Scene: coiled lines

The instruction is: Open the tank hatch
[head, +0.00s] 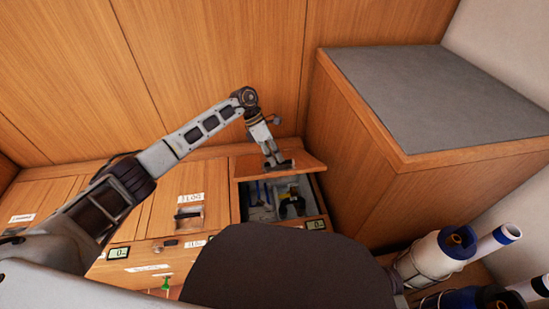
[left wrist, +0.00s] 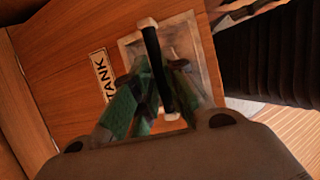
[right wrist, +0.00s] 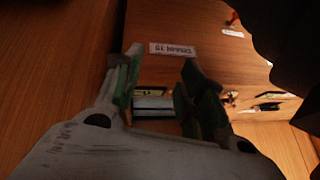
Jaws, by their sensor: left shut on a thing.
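The tank hatch (head: 305,162) is a wooden lid, raised and tilted, with the compartment under it partly uncovered in the head view. Its TANK label (left wrist: 103,75) shows in the left wrist view beside a black bar handle (left wrist: 152,50) with white ends. My left gripper (head: 278,165) is at the lid; in the left wrist view its green-padded fingers (left wrist: 158,95) are shut on the handle. My right gripper (right wrist: 157,88) shows only in the right wrist view, with its fingers apart and nothing between them, facing a wooden panel.
Inside the compartment (head: 270,215) are yellow-black and blue items. A LOG hatch (head: 189,213) lies shut to the left. A tall wooden cabinet (head: 365,150) with a grey top stands close on the right. A green key-like piece (head: 167,283) is at the front.

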